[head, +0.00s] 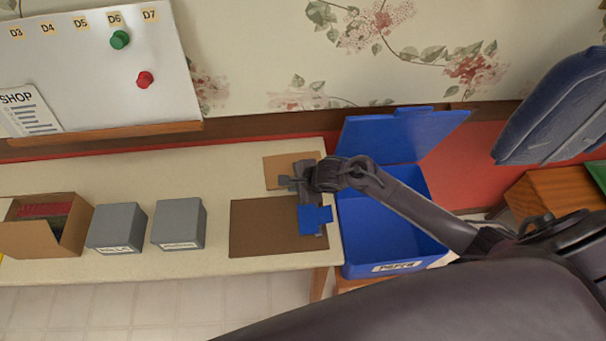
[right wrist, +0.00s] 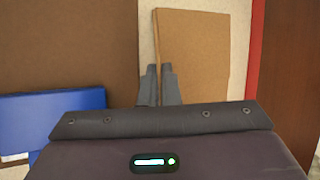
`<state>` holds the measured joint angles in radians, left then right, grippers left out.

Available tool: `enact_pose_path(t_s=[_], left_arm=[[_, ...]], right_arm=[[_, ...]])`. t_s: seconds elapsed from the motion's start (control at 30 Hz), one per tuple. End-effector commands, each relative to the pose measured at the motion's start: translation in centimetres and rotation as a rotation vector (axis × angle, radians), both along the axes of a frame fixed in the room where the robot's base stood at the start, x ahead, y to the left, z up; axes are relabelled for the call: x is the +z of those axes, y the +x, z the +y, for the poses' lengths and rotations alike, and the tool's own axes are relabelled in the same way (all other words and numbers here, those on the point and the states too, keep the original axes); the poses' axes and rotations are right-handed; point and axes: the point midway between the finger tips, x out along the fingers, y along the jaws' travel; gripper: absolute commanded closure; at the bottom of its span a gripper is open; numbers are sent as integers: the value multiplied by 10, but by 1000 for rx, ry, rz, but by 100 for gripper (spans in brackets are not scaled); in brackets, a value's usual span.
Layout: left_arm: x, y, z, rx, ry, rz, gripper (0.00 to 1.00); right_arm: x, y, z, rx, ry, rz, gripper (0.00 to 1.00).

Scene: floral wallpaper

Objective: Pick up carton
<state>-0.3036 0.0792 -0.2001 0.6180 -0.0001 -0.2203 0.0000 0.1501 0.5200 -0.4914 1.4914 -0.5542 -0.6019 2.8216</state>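A flat light-brown carton (head: 278,173) lies on the cream table near the wall. It also shows in the right wrist view (right wrist: 200,55), upright in that picture. My right gripper (head: 299,178) is over its right end and hides part of it. In the right wrist view my two fingers (right wrist: 159,75) are close together at the carton's lower left edge. My left gripper is not in view.
A dark brown sheet (head: 262,232) lies in front of the carton, with a blue piece (head: 313,221) over its right edge. An open blue bin (head: 384,232) stands to the right. Two grey boxes (head: 117,229) (head: 180,225) and an open cardboard box (head: 70,239) stand left.

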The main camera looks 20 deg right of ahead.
Motion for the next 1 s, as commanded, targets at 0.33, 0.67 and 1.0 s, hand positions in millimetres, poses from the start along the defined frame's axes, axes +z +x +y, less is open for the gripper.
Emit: enact_pose_path(t_s=[0.33,0.67,1.0], left_arm=[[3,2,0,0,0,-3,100],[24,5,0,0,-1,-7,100],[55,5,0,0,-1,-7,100]], right_arm=[[33,1,0,1,2,-5,100],[134,1,1,-1,6,-6,100],[195,1,1,-1,4,-1,100]])
